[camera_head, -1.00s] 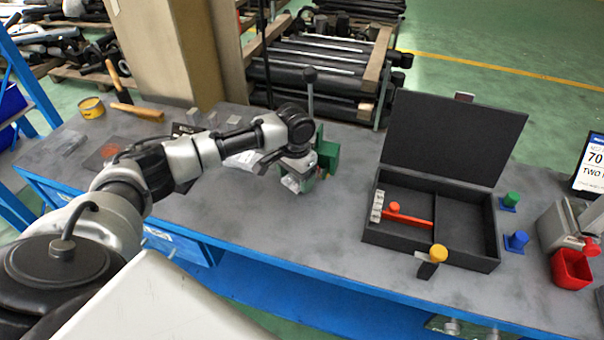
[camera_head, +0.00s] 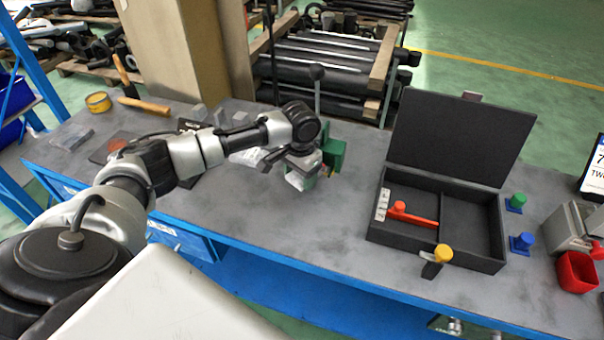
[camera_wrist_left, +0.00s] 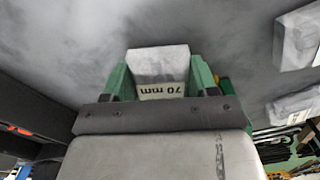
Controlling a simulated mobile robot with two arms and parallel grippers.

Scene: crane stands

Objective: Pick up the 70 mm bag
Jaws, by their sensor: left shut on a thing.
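The 70 mm bag (camera_wrist_left: 160,65) is a pale, clear packet with a label reading "70 mm". In the left wrist view it sits between the green fingers of my left gripper (camera_wrist_left: 160,82), which is shut on it. In the head view my left gripper (camera_head: 299,177) points down over the bench, with the pale bag (camera_head: 294,181) partly hidden at its tip. I cannot tell how far the bag is from the bench top. My right gripper is not in view.
Other clear bags (camera_wrist_left: 298,38) lie at the right of the wrist view. A green lever device (camera_head: 334,150) stands close behind my left gripper. An open black case (camera_head: 400,232) holds a red-handled tool (camera_head: 412,218). Bare bench lies between gripper and case.

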